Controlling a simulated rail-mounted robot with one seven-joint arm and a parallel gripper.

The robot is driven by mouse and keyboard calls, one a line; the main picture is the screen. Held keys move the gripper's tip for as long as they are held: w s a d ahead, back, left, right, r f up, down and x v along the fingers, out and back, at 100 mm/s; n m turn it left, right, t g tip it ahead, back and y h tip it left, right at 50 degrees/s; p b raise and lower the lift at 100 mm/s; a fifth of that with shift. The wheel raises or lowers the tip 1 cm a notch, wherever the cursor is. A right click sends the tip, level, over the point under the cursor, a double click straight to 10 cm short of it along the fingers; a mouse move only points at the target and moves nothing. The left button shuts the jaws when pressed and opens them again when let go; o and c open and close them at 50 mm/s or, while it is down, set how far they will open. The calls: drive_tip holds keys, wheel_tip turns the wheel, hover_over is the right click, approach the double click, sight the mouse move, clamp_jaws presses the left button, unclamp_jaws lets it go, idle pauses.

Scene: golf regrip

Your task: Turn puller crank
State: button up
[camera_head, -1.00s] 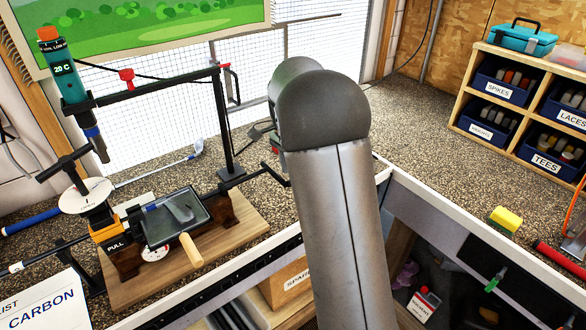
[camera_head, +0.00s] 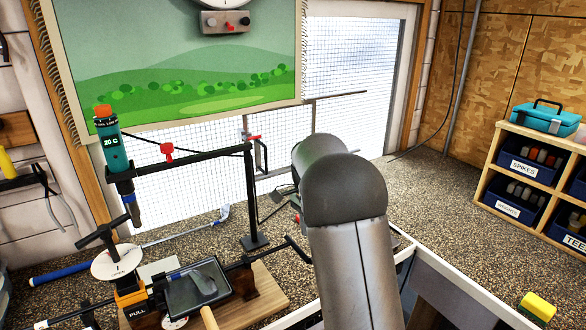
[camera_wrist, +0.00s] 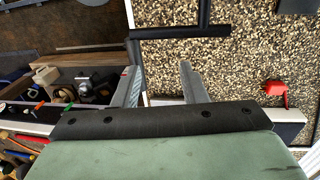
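The puller (camera_head: 137,309) with its orange and black PULL block sits on a wooden board at the lower left of the head view. A dark bent rod, which looks like the puller crank (camera_head: 289,240), sticks out to its right, beside my arm. In the wrist view, a black bent bar (camera_wrist: 180,32), probably the crank, lies just ahead of the fingers. Its downturned end is close to the left fingertip; I cannot tell whether they touch. My gripper (camera_wrist: 157,76) is open, with no object visibly clamped between its fingers. My arm hides the gripper in the head view.
An open drawer with small parts (camera_wrist: 85,85) and a red piece (camera_wrist: 276,93) show in the wrist view.

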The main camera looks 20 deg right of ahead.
drive_tip(key=w+a+r+p, duration=0.2)
drive_tip(key=w+r, duration=0.7)
drive_tip(key=r, duration=0.4)
drive_tip(key=shift+a, duration=0.2)
idle(1.0)
drive_tip(key=shift+r, duration=0.2)
drive_tip(key=s+a+r+b, duration=0.1)
drive_tip(key=s+r+b, duration=0.4)
drive_tip(key=s+r, duration=0.7)
drive_tip(key=shift+s+a+r, duration=0.15)
drive_tip(key=shift+s+r, duration=0.25)
drive_tip(key=shift+s, duration=0.65)
